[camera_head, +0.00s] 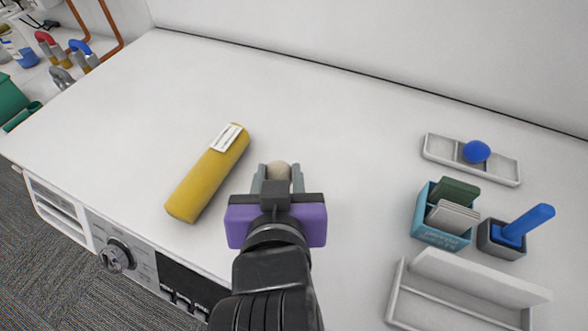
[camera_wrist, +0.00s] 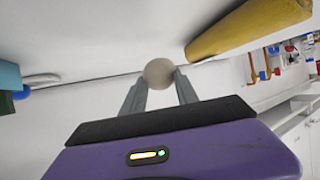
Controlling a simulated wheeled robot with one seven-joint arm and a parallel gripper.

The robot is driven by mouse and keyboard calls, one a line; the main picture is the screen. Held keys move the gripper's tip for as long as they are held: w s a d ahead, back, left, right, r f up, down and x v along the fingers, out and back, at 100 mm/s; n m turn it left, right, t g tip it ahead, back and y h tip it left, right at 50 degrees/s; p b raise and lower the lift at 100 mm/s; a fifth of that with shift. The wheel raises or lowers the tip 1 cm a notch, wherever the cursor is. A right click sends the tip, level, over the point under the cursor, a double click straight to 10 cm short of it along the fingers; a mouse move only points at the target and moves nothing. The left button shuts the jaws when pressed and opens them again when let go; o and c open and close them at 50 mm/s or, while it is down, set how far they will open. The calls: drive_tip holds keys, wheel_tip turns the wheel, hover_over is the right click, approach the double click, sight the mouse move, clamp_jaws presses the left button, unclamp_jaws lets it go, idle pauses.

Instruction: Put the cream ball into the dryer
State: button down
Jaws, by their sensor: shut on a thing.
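The cream ball (camera_head: 278,171) is between the fingertips of my gripper (camera_head: 278,182), above or at the white top of the dryer. It also shows in the wrist view (camera_wrist: 158,73), with a finger on each side. My gripper is shut on the ball. The dryer's white top (camera_head: 330,120) spreads under the arm. Its front, with a round knob (camera_head: 117,257) and a dark display, shows at the lower left. The dryer's door or opening is not in view.
A yellow roll (camera_head: 208,174) with a white label lies left of my gripper. At right are a tray with a blue ball (camera_head: 476,152), a teal box (camera_head: 442,216), a grey holder with a blue stick (camera_head: 524,225) and a white tray (camera_head: 468,296). Pipes (camera_head: 88,50) stand at the far left.

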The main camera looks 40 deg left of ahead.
drive_tip(key=shift+f, duration=2.6)
drive_tip(key=shift+f, duration=0.1)
drive_tip(key=c, duration=0.9)
unclamp_jaws()
